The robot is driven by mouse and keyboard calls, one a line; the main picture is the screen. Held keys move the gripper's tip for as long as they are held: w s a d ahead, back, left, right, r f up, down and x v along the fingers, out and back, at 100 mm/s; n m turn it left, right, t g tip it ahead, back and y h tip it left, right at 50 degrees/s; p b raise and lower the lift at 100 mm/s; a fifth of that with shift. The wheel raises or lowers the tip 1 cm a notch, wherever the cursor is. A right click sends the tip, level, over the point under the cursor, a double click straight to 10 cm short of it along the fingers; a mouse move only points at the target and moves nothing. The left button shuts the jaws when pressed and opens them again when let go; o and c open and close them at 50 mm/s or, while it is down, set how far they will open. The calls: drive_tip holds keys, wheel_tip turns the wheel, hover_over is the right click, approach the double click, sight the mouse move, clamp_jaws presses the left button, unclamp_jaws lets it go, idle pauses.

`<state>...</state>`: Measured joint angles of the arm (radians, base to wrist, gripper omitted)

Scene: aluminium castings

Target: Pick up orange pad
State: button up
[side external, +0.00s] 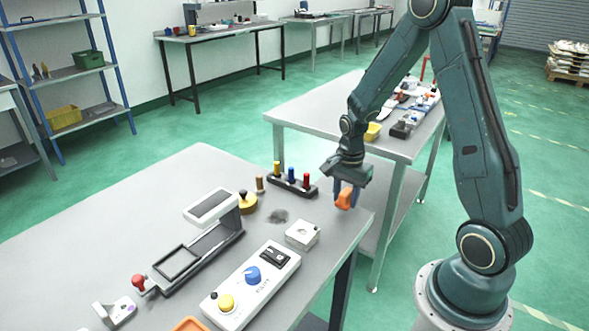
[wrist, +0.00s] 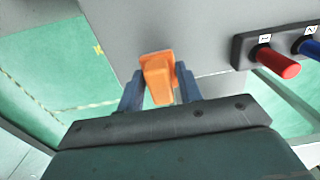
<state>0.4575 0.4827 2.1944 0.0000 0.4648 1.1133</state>
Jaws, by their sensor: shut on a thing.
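The orange pad (side external: 344,199) is a small orange block held between the fingers of my gripper (side external: 346,189), near the right edge of the front table in the side view. In the wrist view the orange pad (wrist: 158,77) sits between the two blue-grey fingers of my gripper (wrist: 159,88), which are shut on its sides. The pad appears raised above the table edge. I cannot tell its exact height.
A dark rack (side external: 292,186) with yellow, blue and red pegs stands left of my gripper; its red peg (wrist: 277,63) shows in the wrist view. A white block (side external: 302,235), a control box (side external: 251,285) and a dark-framed fixture (side external: 196,250) are on the front table (side external: 90,225). An orange tray (side external: 190,325) shows at the bottom edge.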

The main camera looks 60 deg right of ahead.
sight(342, 191)
wheel_tip(342, 191, up, 18)
idle(0.5)
drive_tip(key=shift+o, duration=0.4)
drive_tip(key=w+a+f, duration=1.2)
drive_tip(key=a, duration=0.4)
drive_tip(key=shift+w+a, duration=0.15)
drive_tip(key=shift+w, duration=0.1)
drive_tip(key=shift+f, duration=0.15)
